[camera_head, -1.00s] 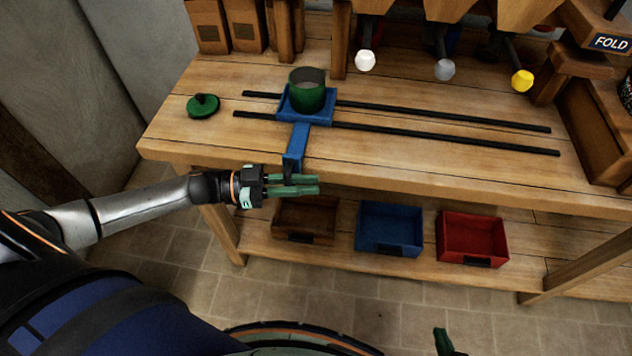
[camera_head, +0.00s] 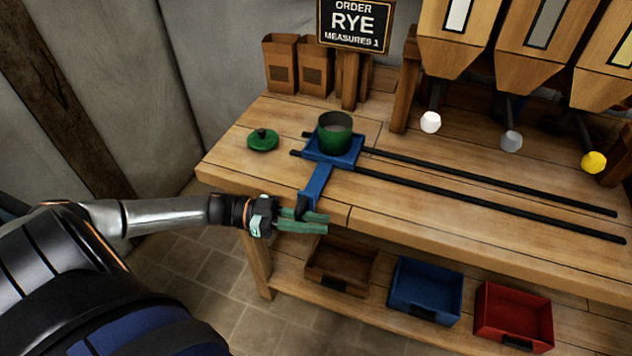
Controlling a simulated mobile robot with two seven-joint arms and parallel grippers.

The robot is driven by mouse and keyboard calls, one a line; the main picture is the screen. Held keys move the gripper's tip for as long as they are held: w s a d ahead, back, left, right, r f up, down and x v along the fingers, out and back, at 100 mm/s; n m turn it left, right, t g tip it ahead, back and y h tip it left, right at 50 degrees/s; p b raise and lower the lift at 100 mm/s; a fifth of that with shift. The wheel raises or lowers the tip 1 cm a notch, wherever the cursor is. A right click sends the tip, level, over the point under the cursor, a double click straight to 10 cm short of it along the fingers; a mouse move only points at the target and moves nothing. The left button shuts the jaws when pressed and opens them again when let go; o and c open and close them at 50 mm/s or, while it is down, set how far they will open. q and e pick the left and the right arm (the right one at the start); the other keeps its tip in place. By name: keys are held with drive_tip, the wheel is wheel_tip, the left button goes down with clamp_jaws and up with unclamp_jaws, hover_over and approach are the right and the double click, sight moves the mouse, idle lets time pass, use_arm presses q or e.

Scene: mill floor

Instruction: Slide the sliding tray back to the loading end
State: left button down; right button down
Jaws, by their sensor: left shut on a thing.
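The blue sliding tray (camera_head: 347,160) sits on two dark rails (camera_head: 490,196) close to their left ends. A green canister (camera_head: 335,138), open at the top, stands upright on the tray. The tray's blue handle arm (camera_head: 316,183) reaches forward over the bench's front edge and bends down there. My left gripper (camera_head: 306,221) is shut on the lower end of this handle, with its green fingers pointing right. The fingers partly hide the grip. My right gripper is not in view.
A green lid (camera_head: 263,139) lies on the bench left of the tray. Hoppers with white, grey and yellow knobs (camera_head: 594,162) stand behind the rails. Brown, blue and red bins (camera_head: 513,313) sit on the lower shelf. The rails right of the tray are clear.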

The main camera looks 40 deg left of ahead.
use_arm(q)
drive_tip(key=c, duration=1.1)
unclamp_jaws()
drive_tip(key=shift+a, duration=0.3)
drive_tip(key=shift+s, duration=0.1)
drive_tip(key=b+v, duration=0.1)
drive_tip(key=v, duration=1.1)
drive_tip(key=shift+a, duration=0.25)
drive_tip(key=shift+s, duration=0.1)
